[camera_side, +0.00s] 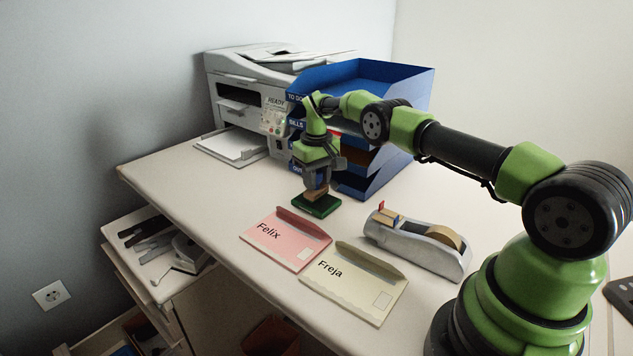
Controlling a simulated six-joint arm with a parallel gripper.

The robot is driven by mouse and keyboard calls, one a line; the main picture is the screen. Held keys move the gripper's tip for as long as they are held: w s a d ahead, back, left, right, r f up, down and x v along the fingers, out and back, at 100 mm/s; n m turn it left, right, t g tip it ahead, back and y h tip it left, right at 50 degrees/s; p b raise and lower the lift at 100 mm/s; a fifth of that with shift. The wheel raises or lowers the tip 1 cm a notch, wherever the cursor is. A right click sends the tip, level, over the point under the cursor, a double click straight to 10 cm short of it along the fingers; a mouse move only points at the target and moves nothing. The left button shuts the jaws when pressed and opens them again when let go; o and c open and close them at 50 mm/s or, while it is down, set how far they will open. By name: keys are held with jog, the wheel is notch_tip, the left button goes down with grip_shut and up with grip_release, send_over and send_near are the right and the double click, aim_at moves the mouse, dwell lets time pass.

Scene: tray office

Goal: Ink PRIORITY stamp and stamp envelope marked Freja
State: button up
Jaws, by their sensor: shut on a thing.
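My gripper (318,181) points down and is shut on a brown stamp (317,192). The stamp stands over the dark green ink pad (316,207); I cannot tell whether its face touches the pad, and any lettering on it is hidden. The cream envelope marked Freja (347,287) lies on the desk in front of the pad, to the lower right, with its flap raised at the back edge. The pink envelope marked Felix (281,241) lies to its left, nearer the pad.
A grey tape dispenser (415,247) stands right of the envelopes. The blue letter trays (371,182) stand close behind my gripper. A white printer (233,84) is at the back left. The desk's left part (180,178) is clear. An open drawer (150,232) sits lower left.

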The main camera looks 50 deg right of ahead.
jog(key=shift+r, duration=2.9)
jog(key=shift+a, duration=0.3)
jog(key=s+a+n, duration=0.4)
jog(key=a+n, duration=0.1)
jog(key=a, duration=0.4)
jog(key=n, duration=0.4)
send_over(328, 284)
jog(key=shift+f, duration=3.4)
jog(key=shift+f, duration=0.55)
notch_tip(328, 284, up, 7)
